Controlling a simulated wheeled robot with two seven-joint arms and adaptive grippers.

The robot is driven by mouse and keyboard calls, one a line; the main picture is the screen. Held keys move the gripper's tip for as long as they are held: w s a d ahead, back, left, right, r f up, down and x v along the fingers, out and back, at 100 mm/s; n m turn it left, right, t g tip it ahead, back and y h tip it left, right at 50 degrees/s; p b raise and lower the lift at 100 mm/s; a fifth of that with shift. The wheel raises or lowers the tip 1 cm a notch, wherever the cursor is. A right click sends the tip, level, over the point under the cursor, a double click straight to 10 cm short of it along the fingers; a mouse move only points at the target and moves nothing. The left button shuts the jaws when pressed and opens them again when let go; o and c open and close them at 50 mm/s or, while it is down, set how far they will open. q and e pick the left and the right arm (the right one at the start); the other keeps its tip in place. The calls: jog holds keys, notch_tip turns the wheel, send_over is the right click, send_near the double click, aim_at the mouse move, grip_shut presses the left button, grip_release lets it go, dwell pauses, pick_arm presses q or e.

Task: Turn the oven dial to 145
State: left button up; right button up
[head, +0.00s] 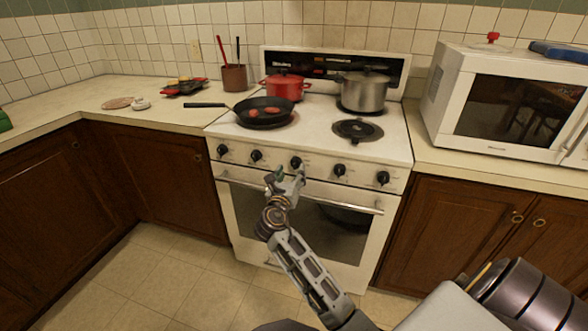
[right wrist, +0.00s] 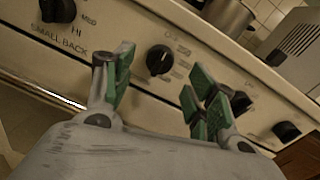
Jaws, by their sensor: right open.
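The white stove (head: 395,140) has a row of black dials on its front panel. The middle dial (head: 296,162), which I take for the oven dial, is black and round. It also shows in the right wrist view (right wrist: 159,60), with small markings around it too blurred to read. My right gripper (head: 285,180) is just in front of and slightly below this dial. In the right wrist view, its green-padded fingers (right wrist: 165,88) are spread apart and empty. The dial appears between and beyond them, with no clear contact. My left gripper is not in view.
The oven door handle (head: 340,203) runs just below the dials, close to my right gripper. A black pan (head: 264,113), a red pot (head: 284,86) and a steel pot (head: 363,92) stand on the stovetop. A white microwave (head: 450,125) is on the right counter.

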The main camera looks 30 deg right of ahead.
aim_at(294, 165)
jog(key=x, duration=0.3)
jog(key=shift+w+d+b, duration=0.2)
jog(key=shift+b, duration=0.1)
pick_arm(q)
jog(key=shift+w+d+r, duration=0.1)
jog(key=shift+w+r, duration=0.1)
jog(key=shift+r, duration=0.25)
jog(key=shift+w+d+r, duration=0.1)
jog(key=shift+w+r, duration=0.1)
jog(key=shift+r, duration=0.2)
pick_arm(e)
jog(key=shift+w+d, duration=0.25)
jog(key=shift+d, duration=0.05)
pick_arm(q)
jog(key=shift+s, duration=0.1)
pick_arm(e)
jog(key=shift+c, duration=0.2)
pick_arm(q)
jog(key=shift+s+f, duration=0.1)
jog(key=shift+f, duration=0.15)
pick_arm(e)
jog(key=c, duration=1)
